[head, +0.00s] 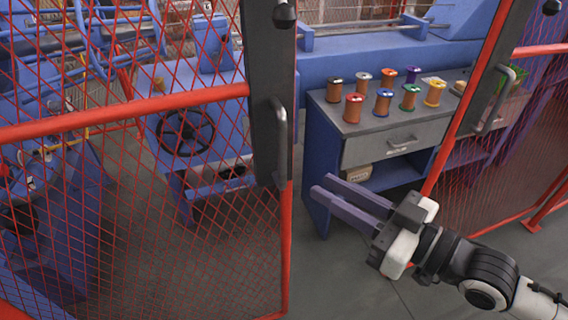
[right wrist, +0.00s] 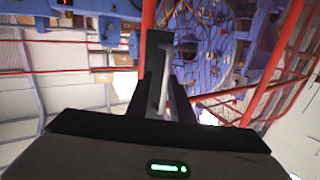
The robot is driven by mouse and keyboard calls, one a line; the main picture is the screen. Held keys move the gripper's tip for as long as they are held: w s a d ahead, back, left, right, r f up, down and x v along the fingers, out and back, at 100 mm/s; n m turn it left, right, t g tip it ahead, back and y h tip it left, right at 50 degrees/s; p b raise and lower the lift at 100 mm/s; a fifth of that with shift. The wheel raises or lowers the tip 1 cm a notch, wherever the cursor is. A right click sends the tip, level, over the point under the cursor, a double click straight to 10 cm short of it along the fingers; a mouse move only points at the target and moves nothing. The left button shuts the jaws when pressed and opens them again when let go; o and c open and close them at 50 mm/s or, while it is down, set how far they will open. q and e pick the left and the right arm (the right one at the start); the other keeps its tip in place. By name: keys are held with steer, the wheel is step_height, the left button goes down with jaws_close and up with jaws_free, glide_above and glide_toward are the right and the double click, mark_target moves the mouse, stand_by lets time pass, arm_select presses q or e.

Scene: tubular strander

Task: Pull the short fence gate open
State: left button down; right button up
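A red mesh gate panel (head: 200,100) fills the left of the head view. Its dark edge plate (head: 262,75) carries a grey upright bar handle (head: 279,140). A second red mesh panel (head: 490,190) with a similar handle (head: 497,98) stands at the right, and a gap lies between the panels. I cannot tell which is called short. My right gripper (head: 320,186) is open and empty, its fingers pointing left toward the left panel's handle, apart from it. In the right wrist view, a dark plate and handle (right wrist: 166,88) show beyond and between the fingers (right wrist: 160,95). My left gripper is out of view.
Behind the gap stands a blue cabinet with a grey top (head: 375,118) holding several coloured spools (head: 383,102). A blue machine with a dark handwheel (head: 185,132) is behind the left mesh. Grey floor (head: 345,270) is clear below my right gripper.

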mark_target(286, 157)
steer(key=shift+n+g+y, duration=0.5)
steer(key=shift+n+y, duration=0.2)
steer(key=w+a+r, duration=0.1)
steer(key=a, duration=0.1)
steer(key=w+a+r, duration=0.1)
steer(key=w+a, duration=0.1)
steer(key=a, duration=0.1)
steer(key=w+a+r, duration=0.1)
steer(key=w+a, duration=0.1)
steer(key=a, duration=0.1)
steer(key=shift+w+a+r+p, duration=0.15)
steer(key=shift+r+p, duration=0.2)
jaws_close()
